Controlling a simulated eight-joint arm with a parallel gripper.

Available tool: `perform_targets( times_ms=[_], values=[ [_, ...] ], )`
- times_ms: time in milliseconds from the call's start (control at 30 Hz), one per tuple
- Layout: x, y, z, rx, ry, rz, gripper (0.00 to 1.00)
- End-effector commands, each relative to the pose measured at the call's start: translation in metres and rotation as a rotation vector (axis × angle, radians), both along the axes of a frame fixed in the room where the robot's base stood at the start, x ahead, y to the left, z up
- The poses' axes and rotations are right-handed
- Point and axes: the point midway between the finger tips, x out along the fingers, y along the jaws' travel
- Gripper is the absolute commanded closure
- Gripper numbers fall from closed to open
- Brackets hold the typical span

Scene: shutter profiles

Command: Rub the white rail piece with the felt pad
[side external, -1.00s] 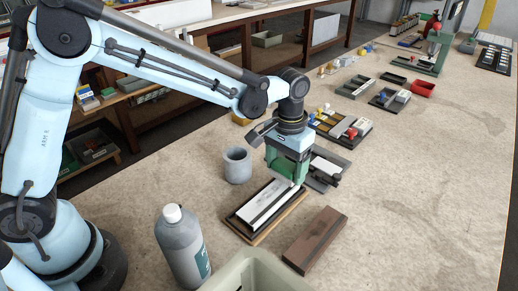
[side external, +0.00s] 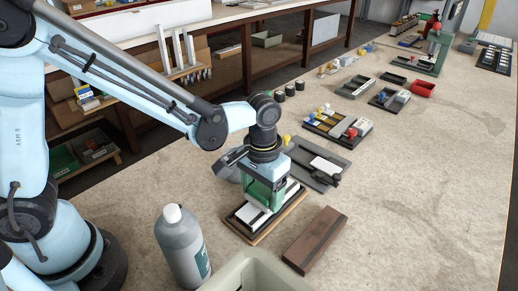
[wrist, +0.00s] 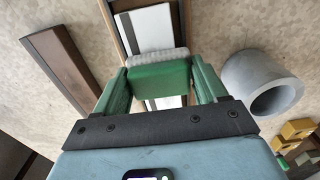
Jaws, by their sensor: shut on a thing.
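The white rail piece (side external: 250,214) lies in a dark, wood-edged holder (side external: 259,238) on the bench. It also shows in the wrist view (wrist: 153,28), lengthwise beyond and under the pad. My gripper (side external: 265,205) is over the middle of the rail piece. In the wrist view my gripper (wrist: 160,76) has its green fingers shut on the felt pad (wrist: 160,73), a green block with a pale grey felt layer. The felt faces the rail piece and looks to be on or very near it; exact contact is hidden.
A brown block (side external: 314,240) lies to the right of the holder. A grey bottle (side external: 183,248) and a pale bin (side external: 255,270) are in front. A dark fixture (side external: 318,165) sits behind.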

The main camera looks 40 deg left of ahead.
Motion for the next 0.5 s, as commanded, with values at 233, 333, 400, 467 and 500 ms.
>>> perform_targets(
  times_ms=[233, 333, 400, 467, 500],
  values=[
    [-0.024, 0.000, 0.000, 0.000, 0.001, -0.001, 0.62],
    [-0.033, -0.001, 0.000, 0.000, 0.001, -0.002, 0.62],
    [-0.039, -0.001, 0.000, 0.000, 0.001, -0.001, 0.62],
    [-0.044, 0.000, 0.000, 0.000, 0.001, -0.001, 0.62],
    [-0.039, 0.000, 0.000, 0.000, 0.001, 0.001, 0.62]
  ],
)
